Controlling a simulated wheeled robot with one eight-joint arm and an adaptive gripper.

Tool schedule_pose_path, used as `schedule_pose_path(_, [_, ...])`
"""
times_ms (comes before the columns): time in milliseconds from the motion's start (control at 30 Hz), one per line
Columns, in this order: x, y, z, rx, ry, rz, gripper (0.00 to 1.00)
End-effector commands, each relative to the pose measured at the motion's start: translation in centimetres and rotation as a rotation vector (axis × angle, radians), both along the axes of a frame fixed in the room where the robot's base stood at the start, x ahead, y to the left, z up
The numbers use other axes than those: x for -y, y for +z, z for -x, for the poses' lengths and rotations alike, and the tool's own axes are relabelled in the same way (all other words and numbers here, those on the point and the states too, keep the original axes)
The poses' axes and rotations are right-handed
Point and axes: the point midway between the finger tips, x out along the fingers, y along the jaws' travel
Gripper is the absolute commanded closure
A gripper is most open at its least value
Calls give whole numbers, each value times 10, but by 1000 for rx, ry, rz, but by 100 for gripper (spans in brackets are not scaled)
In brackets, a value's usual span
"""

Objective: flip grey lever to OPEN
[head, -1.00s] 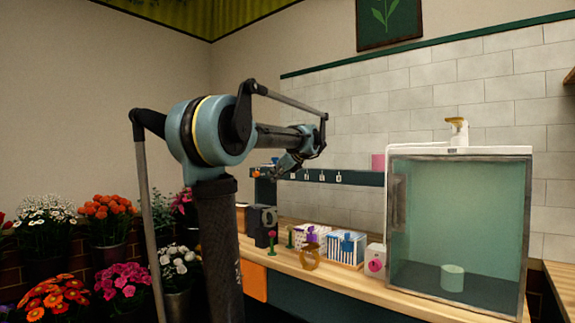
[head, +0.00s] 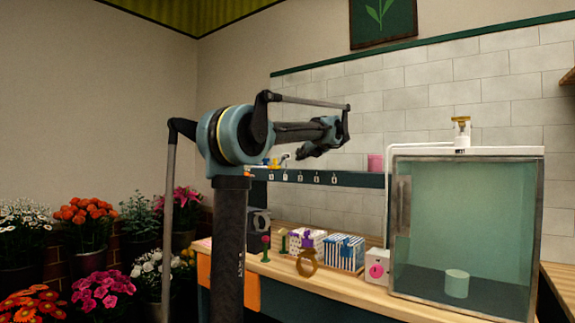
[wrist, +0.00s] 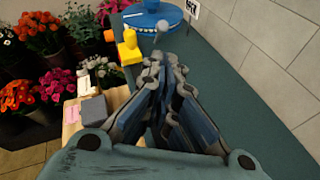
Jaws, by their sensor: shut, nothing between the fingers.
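In the wrist view a short grey lever (wrist: 161,36) with a rounded tip stands just beyond my fingertips, in front of a round blue part (wrist: 150,20). A small white sign (wrist: 191,8) stands beside it; its lettering is too small and turned to read. My gripper (wrist: 165,64) is shut and empty, its fingertips close to the lever; I cannot tell whether they touch. In the head view my gripper (head: 303,154) is small, above the dark green shelf (head: 350,179). The lever's present setting cannot be told.
A yellow part (wrist: 129,47) sits left of the lever. The tiled wall (wrist: 275,45) rises close on the right. Flower pots stand at the left.

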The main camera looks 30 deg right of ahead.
Motion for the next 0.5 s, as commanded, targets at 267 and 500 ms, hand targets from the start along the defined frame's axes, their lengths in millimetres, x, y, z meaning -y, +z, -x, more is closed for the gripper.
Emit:
schedule_pose_path(267, [-6,-8,-27,0,8,1,100])
schedule_pose_path(500, [-8,-20,-66,-1,8,2,100])
